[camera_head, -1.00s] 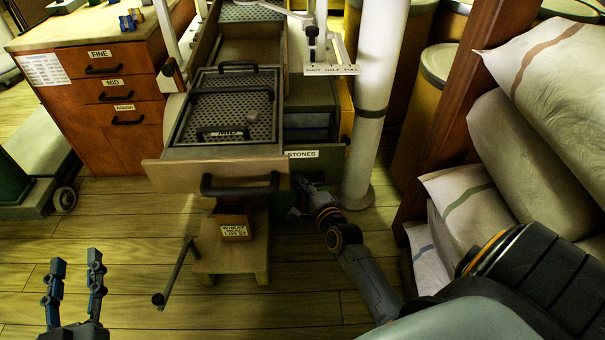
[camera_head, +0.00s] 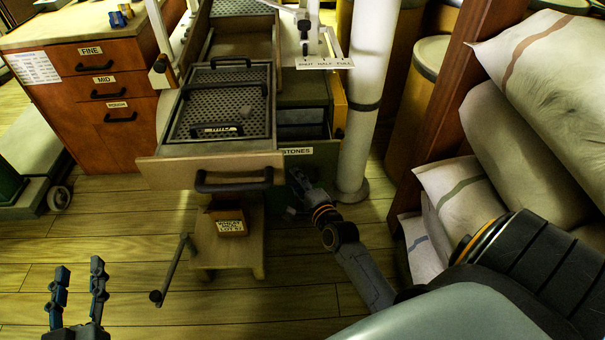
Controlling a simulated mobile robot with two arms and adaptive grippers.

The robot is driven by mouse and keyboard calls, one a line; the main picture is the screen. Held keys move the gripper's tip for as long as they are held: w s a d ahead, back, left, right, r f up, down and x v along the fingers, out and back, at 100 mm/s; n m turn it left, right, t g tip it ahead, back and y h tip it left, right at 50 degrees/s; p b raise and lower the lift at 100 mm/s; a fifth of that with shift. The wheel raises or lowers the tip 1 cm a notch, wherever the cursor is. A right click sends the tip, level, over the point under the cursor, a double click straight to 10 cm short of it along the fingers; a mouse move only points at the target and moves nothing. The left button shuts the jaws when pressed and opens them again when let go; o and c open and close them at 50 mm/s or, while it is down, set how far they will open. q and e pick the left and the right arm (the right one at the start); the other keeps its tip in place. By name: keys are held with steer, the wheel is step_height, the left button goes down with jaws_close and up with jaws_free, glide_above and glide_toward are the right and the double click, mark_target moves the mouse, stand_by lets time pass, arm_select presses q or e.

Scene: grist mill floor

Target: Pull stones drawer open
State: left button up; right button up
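The stones drawer has a green front (camera_head: 322,158) with a white "STONES" label, in the middle of the head view. It stands partly open, with its dark inside and a grey item showing behind the front. The wide wooden drawer beside it covers its left part. My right gripper (camera_head: 294,187) is low at the green front, right of the wide drawer's handle. Its fingers are dark and small, so I cannot tell whether they are closed or hold a handle. My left gripper (camera_head: 78,280) is open and empty at the bottom left, over the floor.
The wide wooden drawer (camera_head: 180,172) stands far out, bearing a perforated sieve tray (camera_head: 222,97). Below it are a small wooden stand (camera_head: 226,258) and a crank. A white post (camera_head: 360,110) rises at the right, near sacks (camera_head: 520,140). The floor at left front is clear.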

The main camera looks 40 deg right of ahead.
steer(key=v, duration=1.1)
steer(key=shift+s, duration=0.35)
steer(key=shift+r, duration=0.1)
steer(key=shift+a, duration=0.1)
